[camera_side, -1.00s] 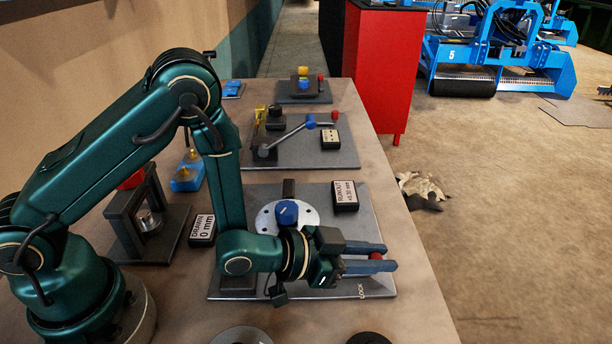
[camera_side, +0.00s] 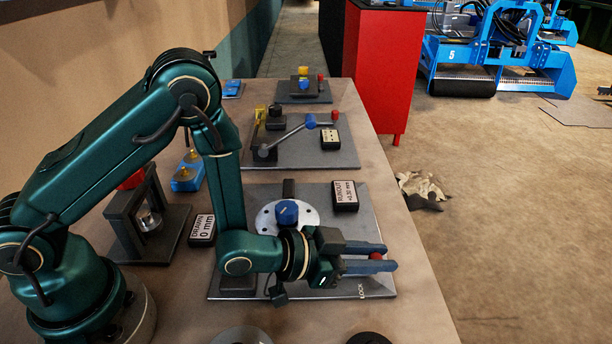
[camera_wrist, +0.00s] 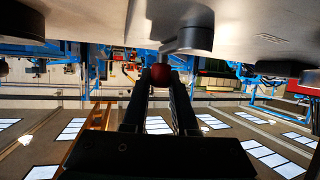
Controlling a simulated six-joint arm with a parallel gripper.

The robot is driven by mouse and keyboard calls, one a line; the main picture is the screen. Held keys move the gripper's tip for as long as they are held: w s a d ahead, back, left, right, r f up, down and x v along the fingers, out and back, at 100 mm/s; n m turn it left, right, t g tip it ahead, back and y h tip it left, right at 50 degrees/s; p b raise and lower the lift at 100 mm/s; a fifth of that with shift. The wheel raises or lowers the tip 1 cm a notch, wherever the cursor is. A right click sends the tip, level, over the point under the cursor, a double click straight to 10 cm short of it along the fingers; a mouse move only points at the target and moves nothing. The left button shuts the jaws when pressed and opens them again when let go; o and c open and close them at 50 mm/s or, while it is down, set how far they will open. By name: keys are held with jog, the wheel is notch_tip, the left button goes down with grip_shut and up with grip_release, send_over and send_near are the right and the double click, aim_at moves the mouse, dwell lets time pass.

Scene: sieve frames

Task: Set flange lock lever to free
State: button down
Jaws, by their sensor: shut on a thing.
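The flange fixture is a grey plate (camera_side: 367,226) with a round silver flange (camera_side: 266,216) and a blue knob (camera_side: 287,212) on it. The word LOCK (camera_side: 361,291) is printed near the plate's front right corner. The lock lever's red ball knob (camera_side: 376,257) shows between the fingers of my gripper (camera_side: 385,259), which is shut on it. In the wrist view the red knob (camera_wrist: 161,75) sits between my fingertips (camera_wrist: 160,84), with a grey lever arm (camera_wrist: 187,42) beside it. My gripper and wrist hide most of the lever in the side view.
A RUNOUT display (camera_side: 345,196) stands at the plate's back right, and a DRAWN 0 mm display (camera_side: 202,230) to its left. Behind is another plate with a blue-and-red-ended lever (camera_side: 290,138). A red cabinet (camera_side: 383,75) stands beyond the table's right edge.

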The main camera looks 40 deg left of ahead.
jog(key=shift+a, duration=0.1)
jog(key=n+y, duration=0.1)
jog(key=w+a+n+t+y, duration=0.1)
jog(key=n+y, duration=0.1)
jog(key=shift+t, duration=0.3)
jog(key=n+y, duration=0.2)
jog(key=a+y, duration=0.1)
jog(key=shift+w+a+n, duration=0.1)
jog(key=shift+w+n, duration=0.15)
jog(key=shift+n, duration=0.15)
jog(key=a+n+y, duration=0.1)
jog(key=y, duration=0.1)
jog(key=n+y, duration=0.1)
jog(key=n, duration=0.1)
jog(key=shift+w+a+y, duration=0.15)
jog(key=shift+a+y, duration=0.2)
jog(key=shift+y, duration=0.05)
jog(key=shift+a+n+g+y, duration=0.25)
jog(key=shift+a+n+y, duration=0.1)
jog(key=shift+n+y, duration=0.3)
jog(key=shift+a+n+g+y, duration=0.25)
jog(key=shift+a+n+y, duration=0.1)
jog(key=shift+n+y, duration=0.3)
jog(key=shift+a, duration=0.1)
jog(key=c, duration=0.7)
grip_release()
